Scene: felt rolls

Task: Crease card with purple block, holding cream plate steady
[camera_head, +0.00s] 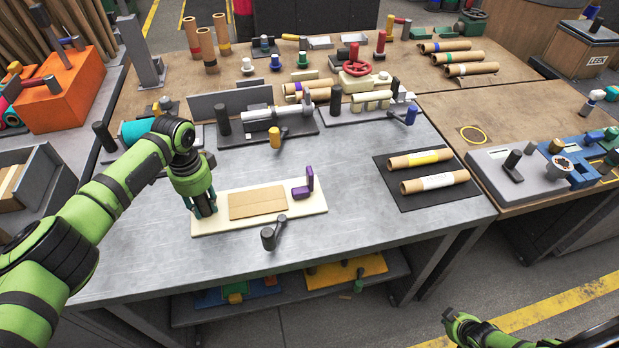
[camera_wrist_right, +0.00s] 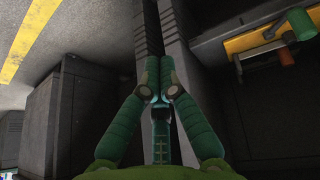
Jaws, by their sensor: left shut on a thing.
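The cream plate (camera_head: 300,213) lies flat on the grey metal table. The tan card (camera_head: 258,203), with a faint line across it, lies on the plate's middle. The purple block (camera_head: 304,186), an L shape with one upright side, stands at the plate's right end beside the card, apart from any gripper. My left gripper (camera_head: 203,211) points down at the plate's left end and is shut on the plate's edge; its fingertips are partly hidden. My right gripper (camera_wrist_right: 160,75) is low, off the table's front, with its fingers together and nothing visible between them.
A dark clamp handle (camera_head: 272,233) stands at the plate's front edge. A black mat (camera_head: 420,203) with two cardboard rolls lies to the right. Fixtures with a grey cylinder (camera_head: 262,113) line the back. Bare table lies between plate and mat.

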